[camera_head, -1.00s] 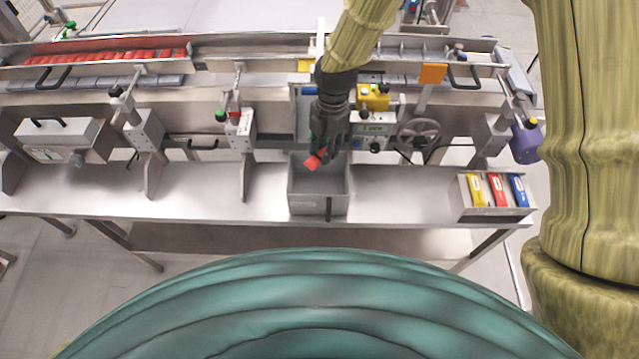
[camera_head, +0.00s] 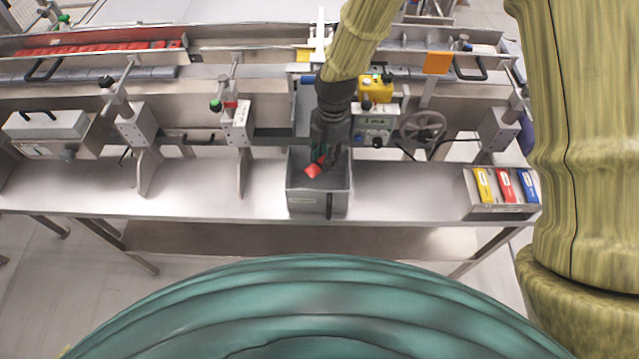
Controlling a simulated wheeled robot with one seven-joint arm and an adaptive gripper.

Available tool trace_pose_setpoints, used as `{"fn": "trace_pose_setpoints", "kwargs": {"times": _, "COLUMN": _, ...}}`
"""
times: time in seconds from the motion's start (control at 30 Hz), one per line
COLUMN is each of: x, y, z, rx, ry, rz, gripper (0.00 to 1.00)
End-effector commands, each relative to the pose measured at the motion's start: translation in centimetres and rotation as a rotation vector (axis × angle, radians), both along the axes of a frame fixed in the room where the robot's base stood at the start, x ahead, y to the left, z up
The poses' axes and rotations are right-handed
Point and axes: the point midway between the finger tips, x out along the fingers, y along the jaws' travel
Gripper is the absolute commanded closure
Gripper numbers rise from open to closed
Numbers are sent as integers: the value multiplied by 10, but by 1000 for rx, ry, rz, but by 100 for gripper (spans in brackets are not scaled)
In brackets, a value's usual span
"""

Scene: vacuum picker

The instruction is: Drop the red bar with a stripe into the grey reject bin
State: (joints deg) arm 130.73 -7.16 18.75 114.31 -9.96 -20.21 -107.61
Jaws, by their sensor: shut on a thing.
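The red bar (camera_head: 313,170) is held at the tip of my gripper (camera_head: 322,160), tilted, with its lower end pointing down and left. My gripper is shut on it. A stripe on the bar is too small to make out. The grey reject bin (camera_head: 305,203) stands open on the steel bench, in the middle of the view. In the picture the bar and the fingertips lie over the bin's opening, near its back part. I cannot tell exactly how high above the floor of the bin they are.
The machine with its conveyor (camera_head: 220,72) runs behind the bench, with red bars (camera_head: 95,47) at its far left. A yellow box (camera_head: 376,88) and a handwheel (camera_head: 423,128) are close to my arm's right. A tray (camera_head: 500,212) with coloured packs stands at the bench's right. The bench beside the bin is clear.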

Motion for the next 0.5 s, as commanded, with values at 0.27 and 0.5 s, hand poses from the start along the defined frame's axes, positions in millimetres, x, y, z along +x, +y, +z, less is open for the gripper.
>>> {"fn": "trace_pose_setpoints", "kwargs": {"times": 0.27, "x": 0, "y": 0, "z": 0, "rx": 0, "ry": 0, "rz": 0, "gripper": 47}}
{"fn": "trace_pose_setpoints", "kwargs": {"times": 0.5, "x": 0, "y": 0, "z": 1, "rx": 0, "ry": 0, "rz": 0, "gripper": 47}}
